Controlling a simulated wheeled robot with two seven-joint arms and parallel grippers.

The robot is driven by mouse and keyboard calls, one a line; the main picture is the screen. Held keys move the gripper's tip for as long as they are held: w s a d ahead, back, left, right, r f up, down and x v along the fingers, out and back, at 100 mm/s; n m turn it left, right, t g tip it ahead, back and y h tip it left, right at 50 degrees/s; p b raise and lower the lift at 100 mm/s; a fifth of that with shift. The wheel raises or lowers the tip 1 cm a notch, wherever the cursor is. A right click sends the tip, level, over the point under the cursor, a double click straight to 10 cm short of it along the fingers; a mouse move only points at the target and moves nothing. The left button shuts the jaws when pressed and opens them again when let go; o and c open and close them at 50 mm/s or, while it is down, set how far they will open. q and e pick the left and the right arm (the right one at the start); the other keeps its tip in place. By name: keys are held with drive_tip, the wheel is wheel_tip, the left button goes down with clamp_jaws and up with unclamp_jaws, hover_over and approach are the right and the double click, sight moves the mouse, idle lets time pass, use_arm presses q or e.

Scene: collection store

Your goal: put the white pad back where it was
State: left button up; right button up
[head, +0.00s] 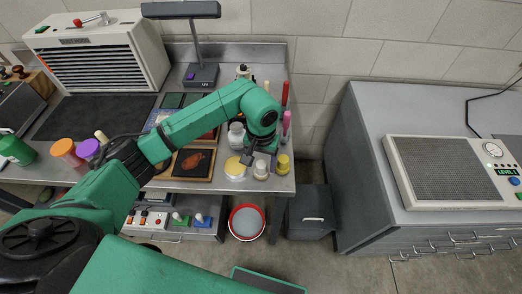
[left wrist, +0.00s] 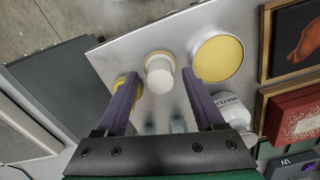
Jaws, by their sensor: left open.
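A small white round piece (left wrist: 160,78), possibly the white pad, stands near the front right corner of the steel bench. In the head view the white piece (head: 261,173) is just below my left gripper (head: 260,158). The left gripper is open, and in the left wrist view its two fingers (left wrist: 162,88) are on either side of the white piece, with gaps. I cannot tell how far above it they are. My right gripper is not in view.
A wide yellow-topped white jar (head: 235,171) and a yellow pot (head: 283,164) stand close on either side. A water bottle (left wrist: 232,110) and framed pictures (head: 193,164) are near. A red-rimmed bucket (head: 247,222) stands on the floor below the bench edge.

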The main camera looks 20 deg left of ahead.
sight(261, 164)
use_arm(q)
wheel_tip(261, 164, up, 11)
drive_tip(key=b, duration=0.4)
drive_tip(key=shift+f, duration=0.1)
